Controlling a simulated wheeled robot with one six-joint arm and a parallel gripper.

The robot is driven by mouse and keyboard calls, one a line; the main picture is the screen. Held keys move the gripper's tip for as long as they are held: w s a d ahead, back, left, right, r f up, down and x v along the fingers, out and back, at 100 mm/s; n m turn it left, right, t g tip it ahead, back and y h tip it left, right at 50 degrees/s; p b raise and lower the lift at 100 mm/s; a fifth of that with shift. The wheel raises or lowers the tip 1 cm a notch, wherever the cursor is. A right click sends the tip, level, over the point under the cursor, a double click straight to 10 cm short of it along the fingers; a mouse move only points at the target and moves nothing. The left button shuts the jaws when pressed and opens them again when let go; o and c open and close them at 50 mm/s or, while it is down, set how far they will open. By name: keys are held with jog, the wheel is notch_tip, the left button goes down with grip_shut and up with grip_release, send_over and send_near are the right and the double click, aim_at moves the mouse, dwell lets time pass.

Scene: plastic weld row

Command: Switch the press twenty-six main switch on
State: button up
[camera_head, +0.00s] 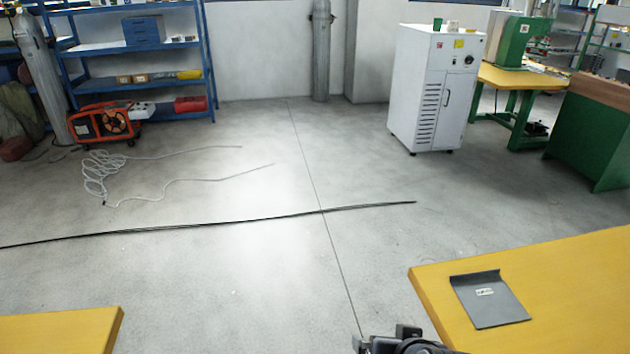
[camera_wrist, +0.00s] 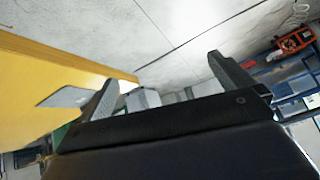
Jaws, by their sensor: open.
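A green machine (camera_head: 523,40) stands on a yellow-topped table at the far right in the head view; it may be the press, but I read no number on it. A white cabinet (camera_head: 433,88) on castors stands left of it, with a dark round knob (camera_head: 468,60) and small coloured labels near its top. I cannot tell which part is the main switch. My gripper (camera_wrist: 163,69) is open and empty in the wrist view, its two fingers wide apart. Part of it shows at the bottom edge of the head view, far from the machine and cabinet.
A yellow table (camera_head: 560,270) with a grey plate (camera_head: 490,298) is close at right; another yellow top (camera_head: 60,332) is at lower left. A black cable (camera_head: 230,222) and pale hose (camera_head: 95,178) lie on the floor.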

jog(key=shift+s+a+r, duration=0.25)
jog(key=shift+a+r, duration=0.1)
jog(key=shift+r, duration=0.15)
